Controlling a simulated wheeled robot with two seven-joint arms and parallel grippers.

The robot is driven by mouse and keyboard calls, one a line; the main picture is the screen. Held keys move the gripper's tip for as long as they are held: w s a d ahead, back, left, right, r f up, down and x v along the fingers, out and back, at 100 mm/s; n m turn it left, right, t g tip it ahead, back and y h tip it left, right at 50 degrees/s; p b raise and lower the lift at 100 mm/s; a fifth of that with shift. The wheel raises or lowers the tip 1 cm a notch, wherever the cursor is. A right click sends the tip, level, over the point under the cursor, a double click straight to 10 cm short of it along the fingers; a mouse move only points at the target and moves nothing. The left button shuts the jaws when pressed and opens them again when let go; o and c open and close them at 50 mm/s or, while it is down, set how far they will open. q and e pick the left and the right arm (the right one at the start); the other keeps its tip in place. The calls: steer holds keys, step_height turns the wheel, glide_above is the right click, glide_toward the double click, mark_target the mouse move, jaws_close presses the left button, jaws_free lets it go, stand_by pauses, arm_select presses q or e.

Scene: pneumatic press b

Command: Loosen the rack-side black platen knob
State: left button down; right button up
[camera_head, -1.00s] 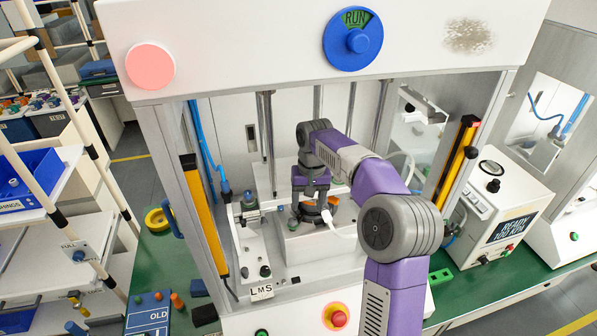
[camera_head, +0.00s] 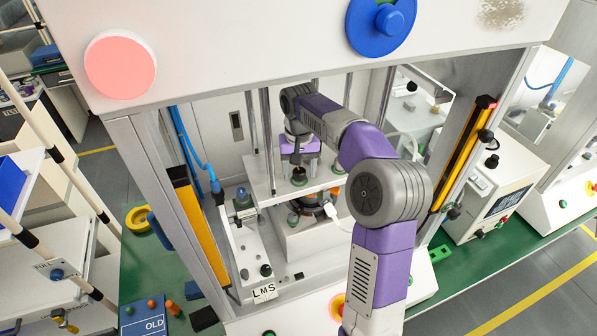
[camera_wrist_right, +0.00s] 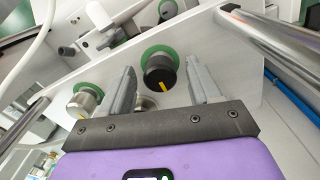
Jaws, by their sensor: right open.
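The black platen knob (camera_wrist_right: 160,74) has a yellow mark and a green ring around its base. It stands on the white platen (camera_wrist_right: 205,75) in the right wrist view. My right gripper (camera_wrist_right: 160,82) is open, with one finger on each side of the knob in the picture; I cannot tell whether either touches it. In the head view, the right gripper (camera_head: 298,162) points down over the platen (camera_head: 262,188), at the dark knob (camera_head: 298,178). A silver knob (camera_wrist_right: 84,101) with a green ring sits to the left. My left gripper is not in view.
The press frame encloses my right arm, with a yellow guard post (camera_head: 198,232) at left and another (camera_head: 465,150) at right. Metal guide columns (camera_wrist_right: 275,52) stand close to the gripper. A round black-and-orange part (camera_head: 316,207) lies below the platen.

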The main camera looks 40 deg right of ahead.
steer(key=shift+s+f, duration=0.15)
steer(key=shift+f, duration=0.2)
steer(key=c, duration=1)
steer(key=shift+c, duration=0.2)
steer(key=shift+n+p, duration=0.35)
steer(key=shift+n, duration=0.25)
